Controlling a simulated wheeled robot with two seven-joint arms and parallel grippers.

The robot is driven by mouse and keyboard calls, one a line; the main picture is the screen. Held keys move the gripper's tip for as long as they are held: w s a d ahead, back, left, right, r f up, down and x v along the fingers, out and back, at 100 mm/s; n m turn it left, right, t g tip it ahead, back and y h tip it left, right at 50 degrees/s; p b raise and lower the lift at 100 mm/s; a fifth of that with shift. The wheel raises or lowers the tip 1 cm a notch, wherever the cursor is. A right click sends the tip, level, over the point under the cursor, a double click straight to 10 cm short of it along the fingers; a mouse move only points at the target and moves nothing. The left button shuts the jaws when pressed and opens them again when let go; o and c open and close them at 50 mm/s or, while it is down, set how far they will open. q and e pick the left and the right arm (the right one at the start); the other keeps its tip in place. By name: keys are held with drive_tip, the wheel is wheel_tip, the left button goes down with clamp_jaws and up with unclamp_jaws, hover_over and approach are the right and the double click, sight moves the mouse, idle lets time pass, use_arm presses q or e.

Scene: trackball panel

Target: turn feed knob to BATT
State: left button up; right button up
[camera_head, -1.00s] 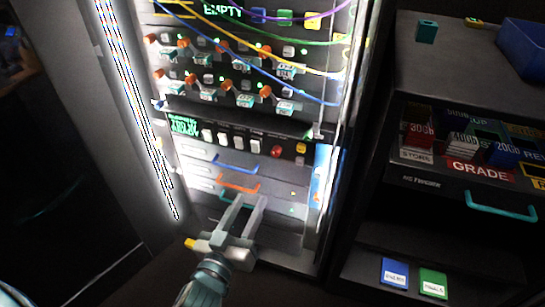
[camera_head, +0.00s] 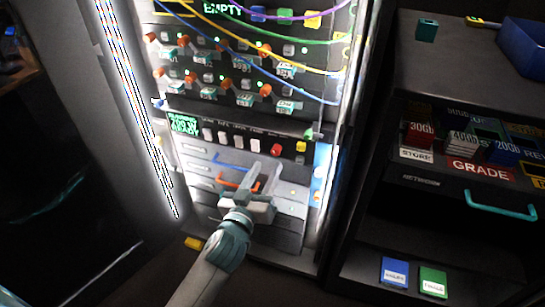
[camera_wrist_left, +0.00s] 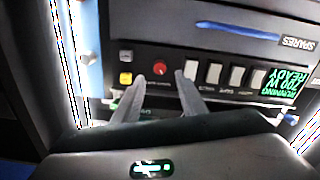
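A round red knob (camera_head: 276,149) sits on the black control strip of the lit rack, right of a row of white switches (camera_head: 239,141). I cannot read a label naming it as the feed knob, nor a BATT mark. In the left wrist view, the red knob (camera_wrist_left: 158,68) shows upside down, beyond and between the finger directions. My left gripper (camera_head: 264,173) is open and empty, in front of the drawers just below the strip. Its two fingers (camera_wrist_left: 158,92) also show in the left wrist view, apart from the knob. My right gripper is not in view.
A yellow button (camera_head: 300,147) is beside the knob. A green display (camera_head: 184,124) is at the strip's left. Drawers with blue (camera_head: 229,162) and orange handles are below; cables hang above. A dark cabinet (camera_head: 440,60) stands at the right.

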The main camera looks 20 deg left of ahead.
sight(275, 153)
use_arm(q)
drive_tip(key=shift+w+d, duration=0.1)
drive_tip(key=shift+w, duration=2.9)
clamp_jaws()
